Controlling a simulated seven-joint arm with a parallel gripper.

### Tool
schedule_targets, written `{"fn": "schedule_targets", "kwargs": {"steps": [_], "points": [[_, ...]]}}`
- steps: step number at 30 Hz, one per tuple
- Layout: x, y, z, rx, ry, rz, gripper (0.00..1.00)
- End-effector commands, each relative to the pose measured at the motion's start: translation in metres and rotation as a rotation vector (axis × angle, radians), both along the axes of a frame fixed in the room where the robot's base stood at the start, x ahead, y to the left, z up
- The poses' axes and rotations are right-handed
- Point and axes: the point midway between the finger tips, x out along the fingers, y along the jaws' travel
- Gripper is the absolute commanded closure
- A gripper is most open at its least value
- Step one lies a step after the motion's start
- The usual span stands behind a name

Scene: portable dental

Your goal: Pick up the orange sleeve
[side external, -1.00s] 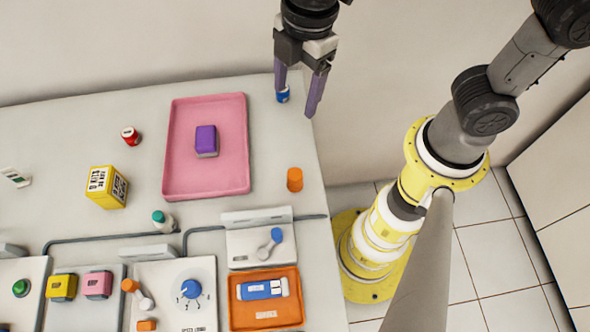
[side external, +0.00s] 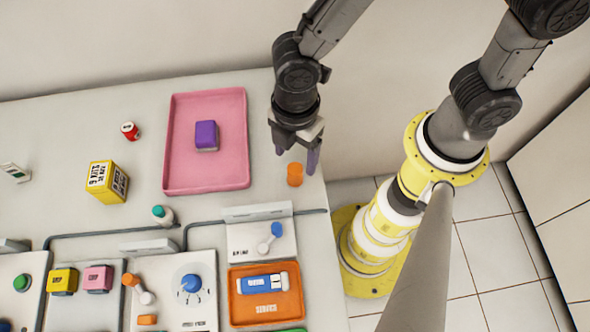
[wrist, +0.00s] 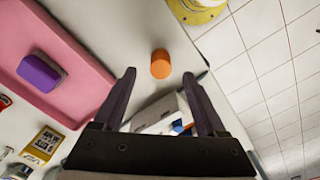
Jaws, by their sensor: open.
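The orange sleeve (side external: 295,174) is a small upright orange cylinder on the table near its right edge. It also shows in the wrist view (wrist: 160,64), beyond the fingertips and between their lines. My gripper (side external: 297,158) is open and empty, with its purple fingers pointing down just behind the sleeve in the side view. In the wrist view the two fingers of my gripper (wrist: 159,75) are spread wide. I see no contact between the fingers and the sleeve.
A pink tray (side external: 237,120) holding a purple block (side external: 206,135) lies to the left. A grey panel (side external: 258,212) with a blue-tipped lever and an orange tray (side external: 236,312) are in front. The table's right edge is close to the sleeve.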

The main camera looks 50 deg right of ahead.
Motion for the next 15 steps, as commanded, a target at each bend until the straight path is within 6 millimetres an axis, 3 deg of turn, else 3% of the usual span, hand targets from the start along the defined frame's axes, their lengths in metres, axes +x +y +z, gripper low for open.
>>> {"fn": "schedule_targets", "kwargs": {"steps": [9,15], "points": [[-0.002,0.002,-0.043,-0.004,0.004,0.0,0.26],[-0.001,0.002,-0.048,0.0,0.0,0.0,0.26]]}}
